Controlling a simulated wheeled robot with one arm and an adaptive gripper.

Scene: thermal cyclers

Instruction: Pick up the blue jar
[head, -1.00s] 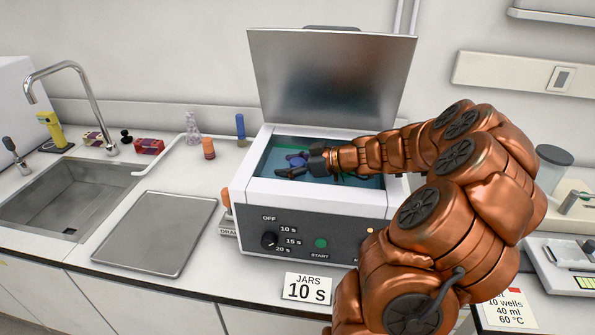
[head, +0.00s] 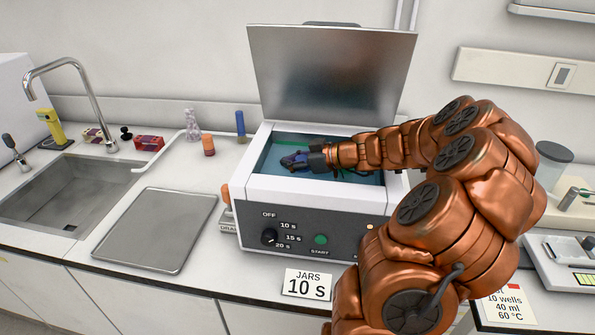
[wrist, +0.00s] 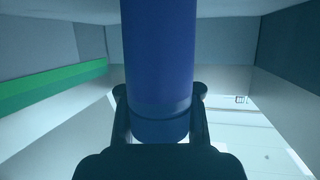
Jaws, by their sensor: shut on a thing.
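The blue jar (wrist: 160,60) fills the middle of the wrist view, and its end sits between the two fingers of my gripper (wrist: 160,110). In the head view the jar (head: 298,156) is small and partly covered by the fingers. My gripper (head: 296,163) is inside the open basin of the white machine (head: 290,188), shut on the jar. The machine's grey metal lid (head: 330,75) stands up at the back. I cannot tell whether the jar touches the basin floor.
A green strip (wrist: 55,83) runs along one basin wall. The basin's rim surrounds my gripper closely. Left of the machine stand an orange jar (head: 208,145) and another blue container (head: 240,127). A metal tray (head: 155,230) and a sink (head: 70,200) lie further left.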

